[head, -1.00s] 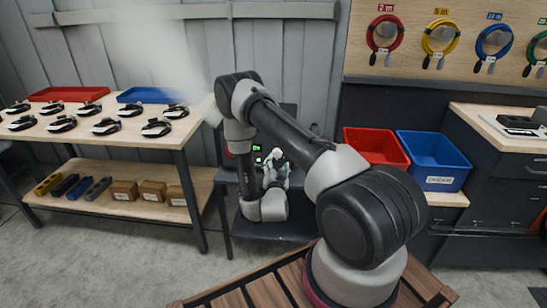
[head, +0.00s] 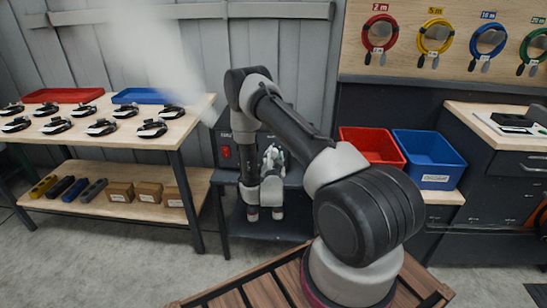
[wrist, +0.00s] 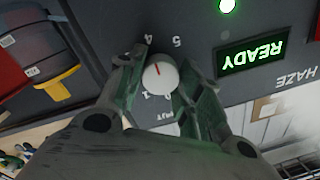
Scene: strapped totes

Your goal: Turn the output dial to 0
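The output dial (wrist: 161,76) is a round white knob with a red mark, on a grey panel in the wrist view. The panel is upside down in that picture. The red mark points up, roughly toward the printed 4 (wrist: 149,40); the 5 (wrist: 177,42) is to its right. Low digits, partly covered, sit below left of the knob. My gripper (wrist: 160,82) has one finger on each side of the knob, close to it; I see no clear contact. In the head view my gripper (head: 272,158) is at the dark box (head: 226,150), and the dial is hidden.
A green READY display (wrist: 253,58) and a green lamp (wrist: 227,5) are on the panel. A red switch (head: 225,152) shows on the box. A bench (head: 180,128) with black devices is left; red (head: 371,145) and blue (head: 430,160) bins are right.

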